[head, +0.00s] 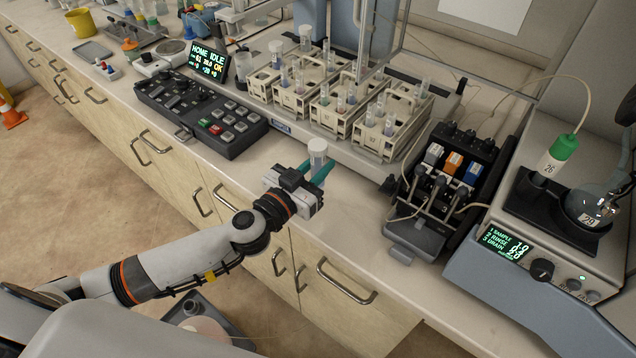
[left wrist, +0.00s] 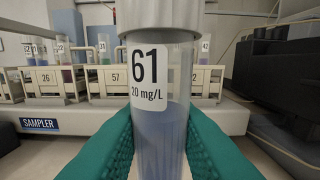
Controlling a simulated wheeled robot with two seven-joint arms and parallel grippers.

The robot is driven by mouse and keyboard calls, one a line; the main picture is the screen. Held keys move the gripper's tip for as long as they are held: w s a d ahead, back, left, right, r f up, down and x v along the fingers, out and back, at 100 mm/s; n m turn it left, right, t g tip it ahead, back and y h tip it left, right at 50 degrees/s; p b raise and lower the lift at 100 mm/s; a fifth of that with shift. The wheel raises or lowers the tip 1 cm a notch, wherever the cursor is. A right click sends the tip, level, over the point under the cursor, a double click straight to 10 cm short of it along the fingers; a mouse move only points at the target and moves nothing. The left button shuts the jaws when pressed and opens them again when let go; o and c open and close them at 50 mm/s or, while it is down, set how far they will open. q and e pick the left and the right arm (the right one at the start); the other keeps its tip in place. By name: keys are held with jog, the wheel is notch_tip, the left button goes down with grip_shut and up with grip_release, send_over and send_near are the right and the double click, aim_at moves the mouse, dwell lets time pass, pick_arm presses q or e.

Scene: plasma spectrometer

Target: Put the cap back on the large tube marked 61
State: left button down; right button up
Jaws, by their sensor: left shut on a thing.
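The large tube marked 61 (left wrist: 150,75) fills the middle of the left wrist view, upright, with bluish liquid. It shows above the bench front in the head view (head: 317,160). A pale grey cap (left wrist: 160,14) covers its top, with its upper part cut off in the left wrist view; how tightly it sits I cannot tell. My left gripper (head: 315,170) has teal fingers, one on each side of the tube, and is shut on it below the label. The tube's foot is hidden, so I cannot tell whether it touches the bench. My right gripper is not in view.
The sampler (left wrist: 40,124) with racks of small tubes stands behind. A black keypad console (head: 200,115) is to the left, a black pump unit (head: 440,185) to the right. A green-capped bottle marked 26 (head: 557,160) stands far right. Bench around the tube is clear.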

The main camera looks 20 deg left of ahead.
pick_arm(q)
notch_tip(320, 180, down, 4)
jog(key=shift+r+b, duration=0.1)
jog(key=shift+b, duration=0.9)
jog(key=c, duration=1.2)
grip_release()
